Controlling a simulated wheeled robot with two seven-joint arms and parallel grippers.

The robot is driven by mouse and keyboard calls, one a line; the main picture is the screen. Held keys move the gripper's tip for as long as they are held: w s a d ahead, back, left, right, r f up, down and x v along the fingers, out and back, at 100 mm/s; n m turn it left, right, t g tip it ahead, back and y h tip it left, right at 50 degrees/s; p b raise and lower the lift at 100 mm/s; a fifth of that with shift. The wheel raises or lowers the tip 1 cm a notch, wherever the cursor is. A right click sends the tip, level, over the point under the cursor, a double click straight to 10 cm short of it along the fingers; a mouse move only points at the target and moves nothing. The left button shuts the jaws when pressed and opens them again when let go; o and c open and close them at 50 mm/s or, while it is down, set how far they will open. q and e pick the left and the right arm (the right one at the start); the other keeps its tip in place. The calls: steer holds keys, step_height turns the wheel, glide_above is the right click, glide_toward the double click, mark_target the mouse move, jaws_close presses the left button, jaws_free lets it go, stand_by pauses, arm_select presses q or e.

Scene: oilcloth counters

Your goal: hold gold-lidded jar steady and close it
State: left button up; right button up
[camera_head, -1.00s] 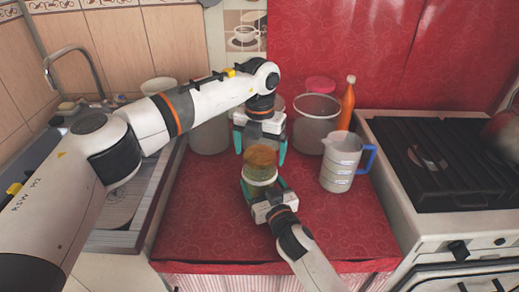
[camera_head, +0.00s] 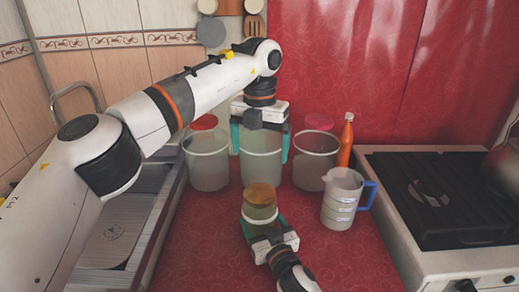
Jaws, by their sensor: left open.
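The gold-lidded jar (camera_head: 260,211) stands on the red counter, with its gold lid (camera_head: 261,193) on top. I cannot tell whether the lid is tight. My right gripper (camera_head: 262,224) comes in from the front and is shut on the lower part of the jar, a finger on each side. My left gripper (camera_head: 262,151) points down above the jar, open and empty, clear of the lid. A clear canister behind shows between its fingers.
Clear canisters stand behind, one at the left (camera_head: 207,170) and one at the right (camera_head: 314,172). A measuring jug (camera_head: 342,202) with a blue handle and an orange bottle (camera_head: 346,142) stand right of the jar. A stove (camera_head: 440,200) borders the counter's right. The counter left of the jar is clear.

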steer(key=o, duration=1.9)
steer(key=v, duration=1.2)
steer(key=shift+f, duration=0.1)
